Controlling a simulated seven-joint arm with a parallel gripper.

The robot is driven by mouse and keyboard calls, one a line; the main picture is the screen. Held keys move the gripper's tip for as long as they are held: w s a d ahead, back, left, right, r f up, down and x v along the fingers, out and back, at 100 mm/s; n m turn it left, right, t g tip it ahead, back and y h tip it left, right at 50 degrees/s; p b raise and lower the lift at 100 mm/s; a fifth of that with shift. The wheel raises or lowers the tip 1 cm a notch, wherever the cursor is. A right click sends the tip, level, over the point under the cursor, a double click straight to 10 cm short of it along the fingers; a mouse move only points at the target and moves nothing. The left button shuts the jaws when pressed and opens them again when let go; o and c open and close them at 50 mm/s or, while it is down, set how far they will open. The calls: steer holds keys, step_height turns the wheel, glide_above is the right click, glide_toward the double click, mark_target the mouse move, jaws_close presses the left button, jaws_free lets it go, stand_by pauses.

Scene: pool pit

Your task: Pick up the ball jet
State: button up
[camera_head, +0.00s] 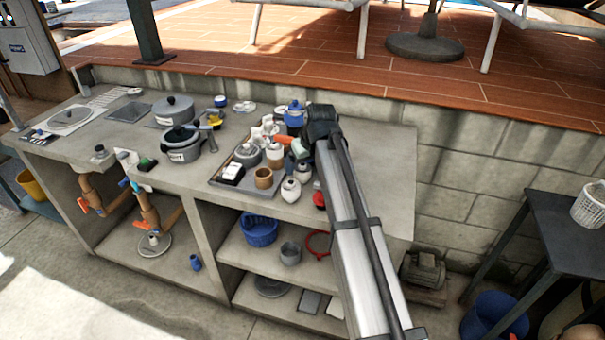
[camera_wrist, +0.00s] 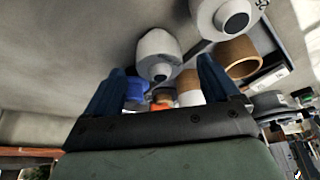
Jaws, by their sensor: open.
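Two white round fittings with dark centres look like ball jets. The nearer one (camera_head: 291,190) stands by the front right corner of the grey tray, and it also shows at the top of the wrist view (camera_wrist: 228,14). The other (camera_head: 302,172) is just behind it; in the wrist view it (camera_wrist: 158,48) appears between the fingertips, with its dark centre facing the camera. My gripper (camera_head: 299,150) is above the crowded tray area, its fingers (camera_wrist: 160,64) open and empty. I cannot tell the exact gap to the fitting.
A brown ring (camera_head: 264,179) stands close left of the jets on the tray (camera_head: 222,183). A blue pot (camera_head: 294,113) and an orange item (camera_head: 284,140) are behind. A red item (camera_head: 319,200) lies near the counter's front edge. The counter's right end (camera_head: 385,180) is clear.

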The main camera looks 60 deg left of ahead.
mark_target(303, 168)
steer(key=shift+x, duration=1.6)
steer(key=shift+c, duration=0.3)
steer(key=shift+r, duration=0.1)
steer(key=c, duration=1.1)
